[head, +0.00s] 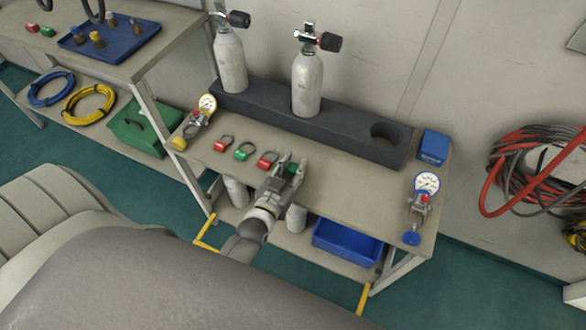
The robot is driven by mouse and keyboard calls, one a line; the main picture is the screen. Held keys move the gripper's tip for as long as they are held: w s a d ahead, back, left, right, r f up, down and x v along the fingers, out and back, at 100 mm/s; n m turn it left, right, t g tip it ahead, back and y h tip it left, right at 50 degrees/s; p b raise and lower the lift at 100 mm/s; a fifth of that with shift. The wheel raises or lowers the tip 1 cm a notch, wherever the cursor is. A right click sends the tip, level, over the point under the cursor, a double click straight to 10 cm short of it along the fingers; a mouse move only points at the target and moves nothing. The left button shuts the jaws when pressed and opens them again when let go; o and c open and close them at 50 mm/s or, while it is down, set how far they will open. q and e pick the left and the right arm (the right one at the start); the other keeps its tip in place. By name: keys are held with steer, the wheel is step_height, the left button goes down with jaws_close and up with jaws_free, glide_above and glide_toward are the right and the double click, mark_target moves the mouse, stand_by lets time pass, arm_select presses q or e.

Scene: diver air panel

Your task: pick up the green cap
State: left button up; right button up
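A green cap (293,168) is at the right end of a row of caps on the bench, partly hidden by my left gripper (295,160). The fingers of that gripper stand apart, one on each side of this cap; whether they touch it is too small to tell. A second green cap (244,153) with a dark ring lies farther left on the bench, between a red cap (220,144) and another red cap (267,159). My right gripper is not in view.
Two grey cylinders (307,85) stand in a dark rack (350,138) with one empty hole, behind the caps. Gauges stand at the left (207,104) and right (426,184) of the bench (350,190). A blue box (433,147) sits at the back right. The bench between the gripper and the right gauge is clear.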

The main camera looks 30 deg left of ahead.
arm_select(q)
steer(key=shift+r, duration=0.1)
steer(key=shift+c, duration=0.4)
steer(key=shift+r, duration=0.6)
steer(key=s+a+r+p, duration=0.2)
steer(key=s+a+r, duration=0.1)
steer(key=s+r, duration=0.8)
steer(key=shift+s+a+r, duration=0.25)
steer(key=shift+s+r, duration=0.05)
steer(key=shift+s, duration=1)
